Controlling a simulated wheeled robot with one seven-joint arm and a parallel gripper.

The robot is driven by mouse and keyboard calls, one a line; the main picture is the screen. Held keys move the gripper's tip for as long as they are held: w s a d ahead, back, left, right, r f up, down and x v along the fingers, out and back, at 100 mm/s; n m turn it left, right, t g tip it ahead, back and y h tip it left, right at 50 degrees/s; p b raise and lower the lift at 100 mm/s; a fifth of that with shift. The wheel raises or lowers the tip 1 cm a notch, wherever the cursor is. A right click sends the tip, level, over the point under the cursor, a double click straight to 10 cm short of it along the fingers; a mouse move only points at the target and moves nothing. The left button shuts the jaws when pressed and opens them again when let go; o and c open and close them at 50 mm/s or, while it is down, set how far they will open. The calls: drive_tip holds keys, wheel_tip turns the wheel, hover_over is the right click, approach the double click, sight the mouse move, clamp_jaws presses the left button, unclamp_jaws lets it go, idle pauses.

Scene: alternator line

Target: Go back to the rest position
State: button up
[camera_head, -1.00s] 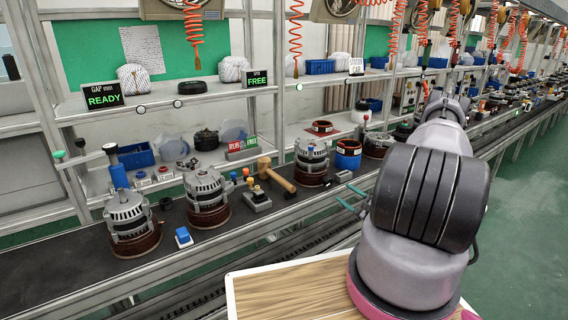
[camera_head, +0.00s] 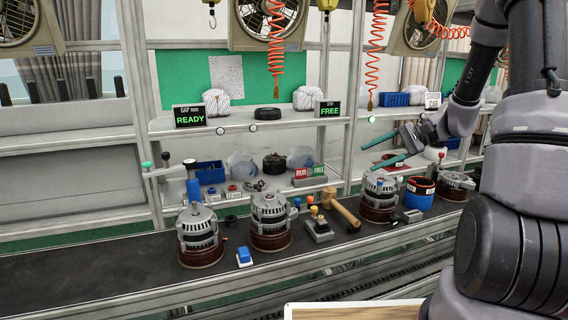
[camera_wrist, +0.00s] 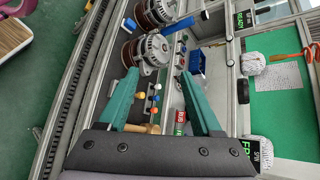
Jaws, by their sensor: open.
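My gripper (camera_head: 408,145) is raised at the right of the head view, in front of the shelf frame and above the bench. Its two teal fingers are apart, with nothing between them. In the wrist view my gripper (camera_wrist: 160,82) also shows both fingers spread and empty. An alternator (camera_wrist: 147,50) shows beyond the fingertips there, at a distance and apart from them. My arm fills the right side of the head view and hides part of the bench.
Alternators (camera_head: 200,238) (camera_head: 270,222) (camera_head: 379,198) stand on the dark conveyor (camera_head: 100,278). A mallet (camera_head: 340,208), a blue block (camera_head: 244,257) and a button box (camera_head: 319,229) lie among them. The shelf (camera_head: 270,122) holds READY and FREE signs. A wooden-topped surface (camera_head: 350,311) is at the bottom edge.

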drive_tip(key=s+r+n+t+h, duration=0.4)
drive_tip(key=s+r+h, duration=0.6)
drive_tip(key=s+r, duration=0.6)
drive_tip(key=s+t, duration=0.1)
drive_tip(key=s, duration=0.2)
drive_tip(key=shift+s+a+r, duration=0.25)
drive_tip(key=shift+s+a, duration=0.05)
drive_tip(key=shift+s, duration=0.05)
